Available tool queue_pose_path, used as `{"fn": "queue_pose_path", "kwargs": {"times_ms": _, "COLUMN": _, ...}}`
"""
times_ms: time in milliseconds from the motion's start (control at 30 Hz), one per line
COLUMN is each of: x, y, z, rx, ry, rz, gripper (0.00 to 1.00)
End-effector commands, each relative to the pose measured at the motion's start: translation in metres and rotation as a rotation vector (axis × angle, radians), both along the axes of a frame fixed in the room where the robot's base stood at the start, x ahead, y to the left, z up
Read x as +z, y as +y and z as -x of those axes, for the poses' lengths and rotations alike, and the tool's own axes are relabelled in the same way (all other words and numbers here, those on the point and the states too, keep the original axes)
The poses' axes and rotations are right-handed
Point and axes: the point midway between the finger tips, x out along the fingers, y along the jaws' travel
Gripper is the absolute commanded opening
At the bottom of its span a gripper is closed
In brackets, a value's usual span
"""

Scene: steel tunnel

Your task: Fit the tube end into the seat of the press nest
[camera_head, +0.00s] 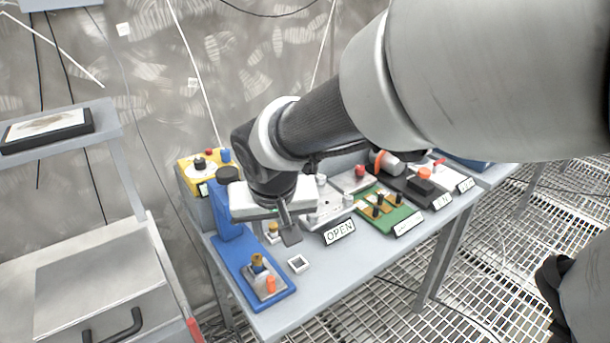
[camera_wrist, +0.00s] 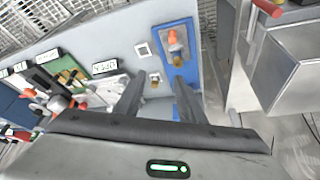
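My gripper (camera_head: 287,226) hangs over the left part of the bench. In the wrist view its two fingers (camera_wrist: 159,82) are apart, with nothing gripped between them. The blue press (camera_head: 230,257) stands at the bench's left end. On its base is a grey nest block (camera_head: 262,281) with a brass-coloured cylinder (camera_head: 258,263) and an orange part (camera_head: 271,285). I cannot tell which brass piece is the tube.
A white square frame (camera_head: 298,264) lies right of the press. An OPEN sign (camera_head: 340,232), a green board with posts (camera_head: 388,210) and black fixtures (camera_head: 421,187) line the bench to the right. A yellow box (camera_head: 199,170) stands behind the press. The bench's front strip is clear.

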Motion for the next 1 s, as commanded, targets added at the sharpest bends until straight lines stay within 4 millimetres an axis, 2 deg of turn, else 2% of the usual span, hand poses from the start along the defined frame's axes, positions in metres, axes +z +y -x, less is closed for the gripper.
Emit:
{"fn": "queue_pose_path", "kwargs": {"times_ms": 33, "x": 0.018, "y": -0.031, "z": 0.006, "rx": -0.036, "ry": -0.020, "rz": 0.002, "gripper": 0.36}}
{"fn": "queue_pose_path", "kwargs": {"times_ms": 100, "x": 0.038, "y": -0.071, "z": 0.022, "rx": -0.073, "ry": -0.035, "rz": 0.008, "gripper": 0.36}}
{"fn": "queue_pose_path", "kwargs": {"times_ms": 200, "x": 0.058, "y": -0.121, "z": 0.055, "rx": -0.119, "ry": -0.050, "rz": 0.007, "gripper": 0.36}}
{"fn": "queue_pose_path", "kwargs": {"times_ms": 333, "x": 0.069, "y": -0.161, "z": 0.097, "rx": -0.154, "ry": -0.066, "rz": -0.005, "gripper": 0.36}}
{"fn": "queue_pose_path", "kwargs": {"times_ms": 400, "x": 0.071, "y": -0.172, "z": 0.114, "rx": -0.163, "ry": -0.074, "rz": -0.012, "gripper": 0.36}}
{"fn": "queue_pose_path", "kwargs": {"times_ms": 533, "x": 0.071, "y": -0.181, "z": 0.132, "rx": -0.166, "ry": -0.081, "rz": -0.022, "gripper": 0.36}}
{"fn": "queue_pose_path", "kwargs": {"times_ms": 867, "x": 0.072, "y": -0.183, "z": 0.136, "rx": -0.163, "ry": -0.082, "rz": -0.023, "gripper": 0.36}}
{"fn": "queue_pose_path", "kwargs": {"times_ms": 1000, "x": 0.086, "y": -0.183, "z": 0.136, "rx": -0.163, "ry": -0.082, "rz": -0.023, "gripper": 0.36}}
